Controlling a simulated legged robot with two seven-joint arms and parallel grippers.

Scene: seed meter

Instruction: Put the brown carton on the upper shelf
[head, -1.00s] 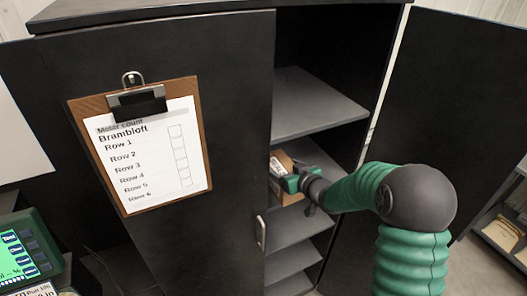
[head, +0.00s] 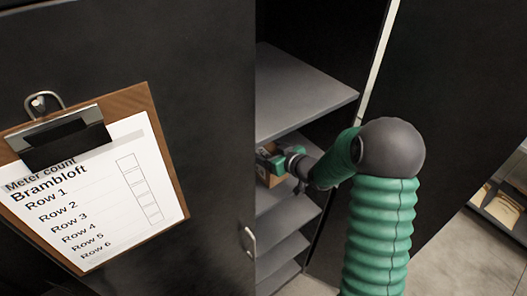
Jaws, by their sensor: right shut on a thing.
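The brown carton (head: 268,180) is inside the dark cabinet, in the space below the upper shelf (head: 297,92). Only part of it shows; the cabinet's left door edge and my gripper hide the rest. My right gripper (head: 268,163) is shut on the carton. Whether the carton touches the shelf beneath it (head: 290,212) I cannot tell. The upper shelf's visible part is bare. My left gripper is not in view.
The cabinet's left door (head: 215,120) is closed and carries a clipboard (head: 160,110) and a handle (head: 249,241). The right door (head: 450,90) stands open. Lower shelves (head: 280,252) look empty. A low rack (head: 500,210) stands at the far right.

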